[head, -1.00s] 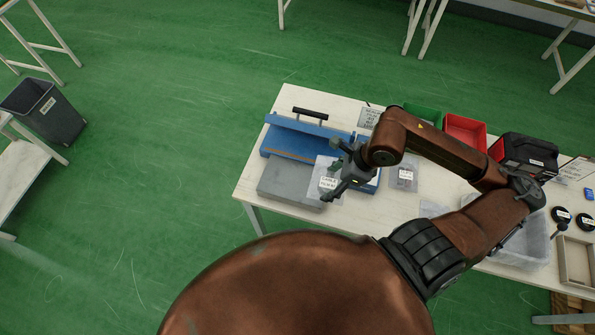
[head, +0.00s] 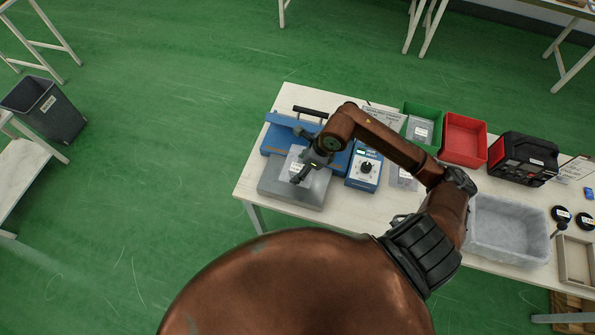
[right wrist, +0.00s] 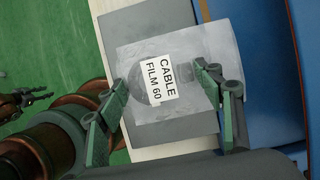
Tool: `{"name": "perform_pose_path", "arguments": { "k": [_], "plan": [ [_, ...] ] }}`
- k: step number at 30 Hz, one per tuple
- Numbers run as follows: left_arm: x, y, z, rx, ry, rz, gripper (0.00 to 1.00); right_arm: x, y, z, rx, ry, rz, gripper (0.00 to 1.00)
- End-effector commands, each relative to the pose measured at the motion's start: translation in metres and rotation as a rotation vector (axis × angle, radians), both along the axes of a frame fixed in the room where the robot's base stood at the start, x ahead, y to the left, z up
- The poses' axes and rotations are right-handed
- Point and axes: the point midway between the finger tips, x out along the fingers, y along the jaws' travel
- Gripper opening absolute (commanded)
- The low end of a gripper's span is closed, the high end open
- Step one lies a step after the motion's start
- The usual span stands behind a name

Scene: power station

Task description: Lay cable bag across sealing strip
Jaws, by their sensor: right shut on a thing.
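The cable bag (right wrist: 135,60) is a clear, flat bag labelled "CABLE FILM 60", with a dark round coil inside. My right gripper (head: 308,168) is shut on it, its fingers at opposite sides of the bag in the right wrist view. The bag (head: 293,160) is over the grey platform (head: 290,190) in front of the blue sealer (head: 278,141); its far edge overlaps the sealer's blue front in the wrist view. I cannot tell whether it touches. The sealing strip is not clearly seen in the head view. A dark gripper, apparently my left (right wrist: 25,100), shows at the wrist view's left edge; its opening is unclear.
The sealer's black handle (head: 310,112) is raised at the back. A blue control box with a dial (head: 364,168) stands to the right. Farther right are a green bin (head: 422,112), a red bin (head: 464,138), a black machine (head: 522,158) and a grey tub (head: 508,231).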

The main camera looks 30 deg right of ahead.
Motion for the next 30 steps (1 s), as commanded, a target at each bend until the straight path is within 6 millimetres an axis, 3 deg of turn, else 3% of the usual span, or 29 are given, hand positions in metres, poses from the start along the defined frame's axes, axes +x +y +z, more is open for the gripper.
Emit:
{"name": "perform_pose_path", "arguments": {
  "k": [5,11,21,22,30],
  "plan": [
    [0.000,0.000,0.000,0.000,-0.001,0.000,0.35,0.010,0.003,-0.012,0.003,0.001,-0.001,0.36],
    [0.001,0.000,0.002,0.000,-0.002,0.000,0.35,0.008,0.002,-0.039,0.002,0.002,-0.002,0.36],
    [0.000,0.000,-0.001,0.000,-0.001,0.000,0.35,0.008,0.002,-0.044,-0.001,0.001,0.000,0.36],
    [0.001,0.000,0.000,0.000,-0.001,0.000,0.35,0.008,0.002,-0.043,-0.001,0.001,0.000,0.63],
    [0.001,0.000,0.000,0.000,-0.001,0.001,0.35,0.008,0.002,-0.042,0.000,0.001,-0.001,0.78]
  ]
}}
